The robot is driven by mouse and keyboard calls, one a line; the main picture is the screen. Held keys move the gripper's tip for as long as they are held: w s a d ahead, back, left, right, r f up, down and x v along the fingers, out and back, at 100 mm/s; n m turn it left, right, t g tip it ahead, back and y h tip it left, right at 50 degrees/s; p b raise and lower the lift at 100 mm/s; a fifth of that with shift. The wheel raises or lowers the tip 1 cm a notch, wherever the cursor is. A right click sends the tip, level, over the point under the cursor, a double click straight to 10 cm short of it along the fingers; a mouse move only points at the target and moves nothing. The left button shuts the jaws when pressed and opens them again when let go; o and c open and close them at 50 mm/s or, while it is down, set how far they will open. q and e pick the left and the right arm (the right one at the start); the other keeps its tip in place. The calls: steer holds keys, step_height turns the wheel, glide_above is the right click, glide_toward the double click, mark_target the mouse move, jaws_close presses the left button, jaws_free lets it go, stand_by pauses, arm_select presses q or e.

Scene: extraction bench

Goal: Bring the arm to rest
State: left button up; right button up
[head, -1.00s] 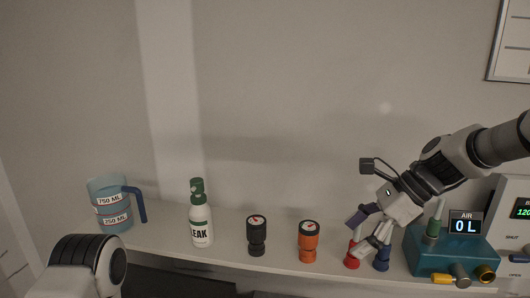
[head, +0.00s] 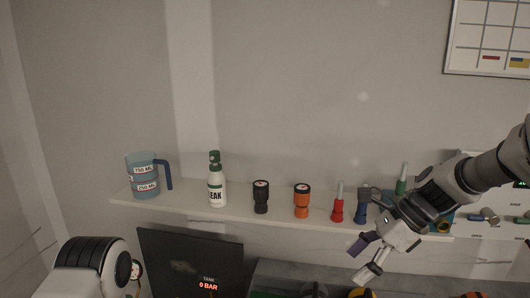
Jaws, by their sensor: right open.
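My right gripper (head: 365,258) comes in from the right and points down and left, just in front of and below the shelf edge. Its fingers are apart with nothing between them. A red-based tool (head: 338,210) and a blue-based tool (head: 361,213) stand upright on the shelf just behind and above it, apart from the fingers. My left arm shows only as a link at the lower left; its gripper is out of the picture.
The shelf (head: 230,213) also holds a blue measuring jug (head: 143,182), a LEAK bottle (head: 216,188), a black gauge (head: 261,197) and an orange gauge (head: 302,202). A teal device is partly hidden behind my right arm. Below stands a dark panel reading 0 BAR (head: 190,262).

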steer(key=s+f+g+h+b, duration=0.15)
steer(key=s+f, duration=0.35)
steer(key=f, duration=0.6)
steer(key=s+f+g+b, duration=0.25)
steer(key=s+f, duration=0.25)
steer(key=f, duration=0.5)
steer(key=s+f+g+h+b, duration=0.15)
steer(key=s+f, duration=0.35)
steer(key=f, duration=0.6)
steer(key=s+d+f+n+h+b, duration=0.25)
steer(key=s+f+n, duration=0.35)
steer(key=s+f, duration=0.3)
steer(key=s+d+f+n+h+b, duration=0.2)
steer(key=s+d+f+n, duration=0.25)
steer(key=s+f, duration=0.5)
arm_select(q)
step_height(320, 180, down, 10)
steer(key=shift+f, duration=0.15)
arm_select(e)
steer(key=w+n+t, duration=0.1)
steer(key=n, duration=0.2)
steer(key=w+r+n+t, duration=0.1)
steer(key=w+n+t, duration=0.1)
steer(key=n, duration=0.1)
steer(key=w+n+t, duration=0.2)
steer(key=n, duration=0.1)
steer(key=shift+w+a+r+n, duration=0.15)
steer(key=shift+r+n, duration=0.1)
steer(key=shift+r, duration=0.05)
